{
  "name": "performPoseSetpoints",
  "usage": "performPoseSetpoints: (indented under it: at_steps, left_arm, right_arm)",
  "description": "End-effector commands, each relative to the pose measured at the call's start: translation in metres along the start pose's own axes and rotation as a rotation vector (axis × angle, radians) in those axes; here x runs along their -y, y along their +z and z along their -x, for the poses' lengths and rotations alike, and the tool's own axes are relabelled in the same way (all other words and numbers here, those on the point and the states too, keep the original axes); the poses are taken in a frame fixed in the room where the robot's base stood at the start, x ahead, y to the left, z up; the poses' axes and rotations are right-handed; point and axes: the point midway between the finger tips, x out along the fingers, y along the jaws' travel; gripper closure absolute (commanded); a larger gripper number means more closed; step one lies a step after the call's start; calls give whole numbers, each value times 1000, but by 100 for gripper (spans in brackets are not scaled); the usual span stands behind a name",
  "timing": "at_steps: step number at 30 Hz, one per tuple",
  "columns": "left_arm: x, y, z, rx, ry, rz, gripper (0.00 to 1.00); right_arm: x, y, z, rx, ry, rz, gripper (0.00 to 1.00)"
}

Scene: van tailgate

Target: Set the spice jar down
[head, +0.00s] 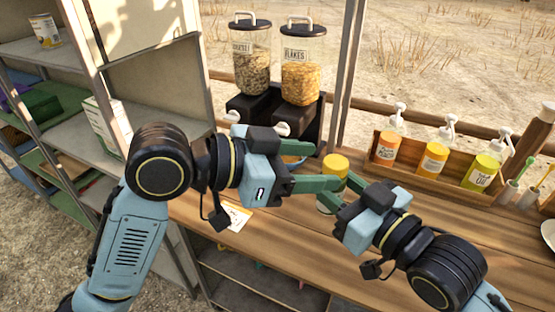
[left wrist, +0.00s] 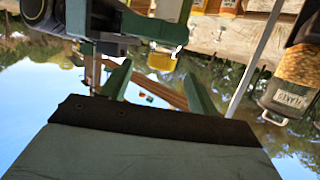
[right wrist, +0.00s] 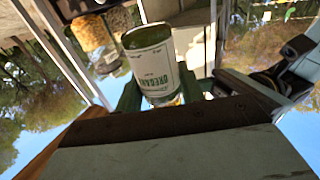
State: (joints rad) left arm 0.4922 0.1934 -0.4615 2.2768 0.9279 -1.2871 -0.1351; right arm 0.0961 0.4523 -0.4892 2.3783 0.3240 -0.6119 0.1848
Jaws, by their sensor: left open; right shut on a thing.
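The spice jar (head: 335,166) has a yellow lid and shows between my two grippers, above the wooden counter (head: 272,227). In the right wrist view its white label (right wrist: 153,68) reads "OREGANO", upside down in the picture. My right gripper (head: 333,204) is shut on the jar. My left gripper (head: 325,187) is open, with its fingers close beside the jar; in the left wrist view the yellow lid (left wrist: 162,62) lies just beyond the fingertips. The fingers partly hide the jar's body in the head view. I cannot tell whether its base touches the counter.
Two cereal dispensers (head: 301,68) stand at the back of the counter. A wooden rack (head: 418,172) with several pump bottles (head: 436,155) is at the right. A small card (head: 237,217) lies near the front edge. Shelves (head: 120,140) stand at the left. Bare counter lies at front right.

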Motion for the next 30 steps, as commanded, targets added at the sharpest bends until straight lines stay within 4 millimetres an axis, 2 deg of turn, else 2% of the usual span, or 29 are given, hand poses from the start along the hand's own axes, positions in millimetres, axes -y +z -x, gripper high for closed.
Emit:
performPoseSetpoints:
  at_steps: [3,9,21,23,30]
  left_arm:
    - [0,-1,-23,-2,1,3,40]
    - [0,0,-46,-1,0,2,40]
    - [1,0,-54,-1,-3,0,40]
    - [1,0,-54,-1,-3,0,45]
    - [1,0,-54,0,-2,0,76]
  right_arm:
    - [0,0,0,-1,0,0,87]
    - [0,0,0,-1,0,0,87]
    - [0,-1,0,-1,0,0,87]
    - [0,0,0,-1,0,0,87]
    - [0,0,0,-1,0,0,87]
